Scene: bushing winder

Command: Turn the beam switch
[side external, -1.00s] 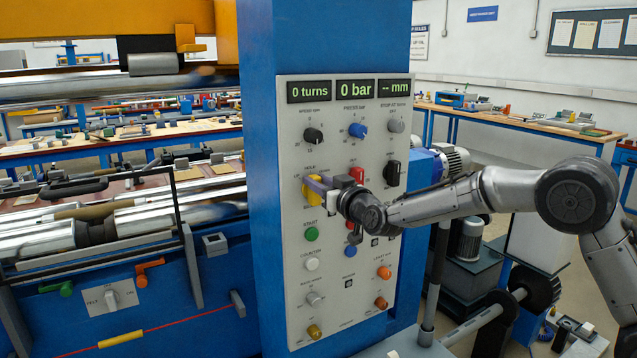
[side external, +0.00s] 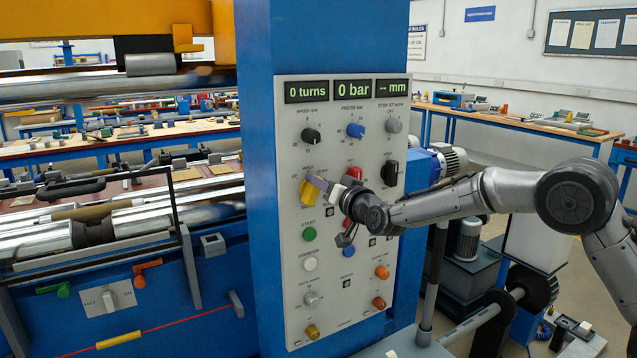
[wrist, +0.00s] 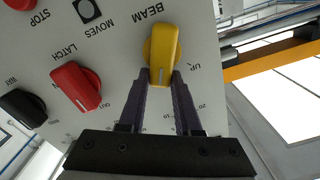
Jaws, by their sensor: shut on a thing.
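The beam switch is a yellow knob (side external: 312,194) on the grey control panel, left of the red knob. In the wrist view the yellow knob (wrist: 164,42) has a pale pointer line and the word BEAM beside it. My gripper (side external: 321,185) reaches the panel from the right. In the wrist view, the dark purple fingers of my gripper (wrist: 160,77) are closed on both sides of the knob's pointer end. My wrist hides part of the panel around the knob in the side view.
A red latch knob (wrist: 77,87) and a black knob (wrist: 24,107) sit close beside the switch. A green button (side external: 310,234) and a white button (side external: 310,264) lie below it. Displays (side external: 354,90) top the panel.

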